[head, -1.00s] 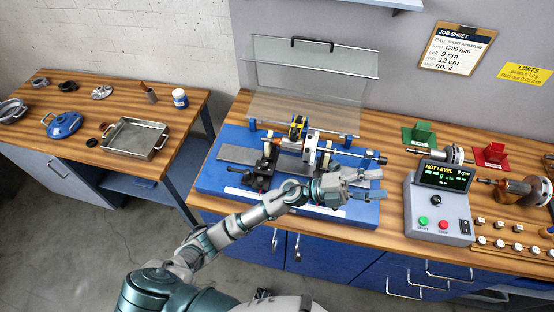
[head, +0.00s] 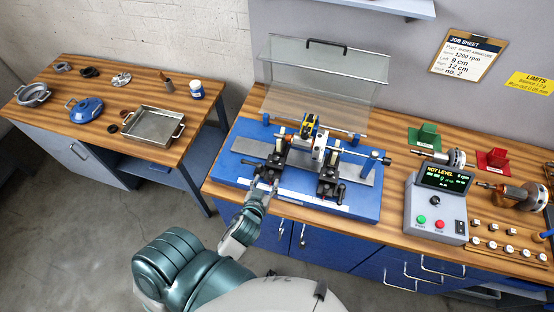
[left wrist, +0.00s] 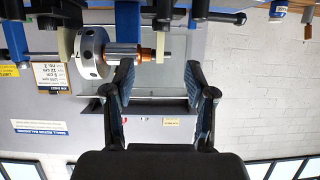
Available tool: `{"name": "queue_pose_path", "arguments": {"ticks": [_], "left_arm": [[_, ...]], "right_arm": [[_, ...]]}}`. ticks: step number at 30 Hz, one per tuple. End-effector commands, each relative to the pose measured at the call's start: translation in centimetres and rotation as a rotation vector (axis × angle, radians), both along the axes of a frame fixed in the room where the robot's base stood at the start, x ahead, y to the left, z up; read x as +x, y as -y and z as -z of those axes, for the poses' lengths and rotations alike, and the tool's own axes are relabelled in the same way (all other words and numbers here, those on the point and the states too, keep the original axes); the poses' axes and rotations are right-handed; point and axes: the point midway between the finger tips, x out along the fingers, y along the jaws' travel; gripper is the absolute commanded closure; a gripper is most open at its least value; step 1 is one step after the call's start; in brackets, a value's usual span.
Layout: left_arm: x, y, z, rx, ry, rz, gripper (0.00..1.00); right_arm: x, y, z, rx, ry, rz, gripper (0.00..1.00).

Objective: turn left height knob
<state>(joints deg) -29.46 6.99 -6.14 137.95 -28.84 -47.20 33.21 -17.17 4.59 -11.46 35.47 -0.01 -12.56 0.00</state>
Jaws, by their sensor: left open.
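The balancing machine stands on a blue base (head: 222,166) on the bench. Its left pedestal (head: 272,157) is black, with small dark knobs and levers low on its front; which one is the left height knob I cannot tell. My left gripper (head: 262,184) is just in front of this pedestal, over the front edge of the base. In the left wrist view the fingers (left wrist: 163,90) are spread, with nothing between them, and dark posts and levers hang at the top of this upside-down picture. My right gripper is not in view.
A rotor (head: 318,146) spans the two pedestals; the right pedestal (head: 329,183) stands beside the left one. A clear hinged guard (head: 320,85) is raised behind. The grey control box (head: 437,212) reads NOT LEVEL. The job sheet (head: 468,55) lists left 9 cm, right 12 cm.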

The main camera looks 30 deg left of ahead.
Motion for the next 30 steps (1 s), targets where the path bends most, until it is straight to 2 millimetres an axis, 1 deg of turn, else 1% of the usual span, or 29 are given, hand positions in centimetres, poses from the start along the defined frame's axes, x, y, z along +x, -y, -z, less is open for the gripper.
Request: {"name": "queue_pose_path", "arguments": {"ticks": [1, 9, 12, 15, 18, 21, 30], "left_arm": [[1.2, -0.3, 0.2, 0.005, 0.002, 0.002, 0.44], [7.0, -1.9, 2.7, 0.005, 0.001, 0.002, 0.44], [8.9, -2.4, 3.6, 0.004, 0.001, 0.002, 0.44], [10.4, -2.8, 4.3, 0.003, 0.000, 0.002, 0.44], [11.5, -3.0, 4.8, 0.004, 0.001, 0.002, 0.44], [12.1, -3.2, 5.1, 0.002, 0.001, 0.002, 0.44], [12.3, -3.3, 5.2, 0.001, 0.001, 0.003, 0.44]], "right_arm": [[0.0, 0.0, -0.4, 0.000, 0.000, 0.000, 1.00], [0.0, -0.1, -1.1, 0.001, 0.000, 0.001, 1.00], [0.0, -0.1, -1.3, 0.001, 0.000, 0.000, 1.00], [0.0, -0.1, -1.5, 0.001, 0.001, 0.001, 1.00], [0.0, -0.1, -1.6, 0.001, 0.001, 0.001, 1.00], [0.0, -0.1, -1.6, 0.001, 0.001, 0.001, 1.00], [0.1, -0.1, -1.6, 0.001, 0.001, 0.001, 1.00]]}}
